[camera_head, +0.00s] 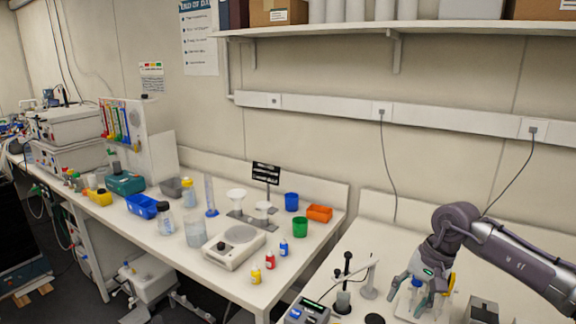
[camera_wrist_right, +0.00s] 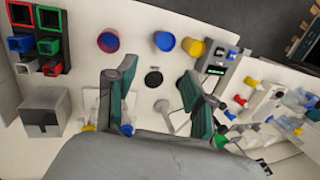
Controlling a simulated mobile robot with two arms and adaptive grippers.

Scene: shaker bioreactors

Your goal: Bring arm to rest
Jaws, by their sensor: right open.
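My right arm (camera_head: 520,260) comes in from the right edge in the head view, bent down over the right-hand bench. Its gripper (camera_head: 410,298) points down with its fingers apart. A small blue-topped item (camera_head: 416,283) shows between the fingers and a yellow one (camera_head: 450,281) beside them; I cannot tell whether either touches the gripper. In the right wrist view the two green-padded fingers (camera_wrist_right: 155,75) stand wide apart, with bench surface visible between them. My left gripper is not in view.
The right bench (camera_head: 355,240) holds a stand with a probe (camera_head: 369,280), a small device (camera_head: 307,313) and a grey box (camera_head: 484,309). The left bench carries a scale (camera_head: 235,247), small bottles and cups. A wall shelf (camera_head: 400,28) runs above. The right bench's back part is clear.

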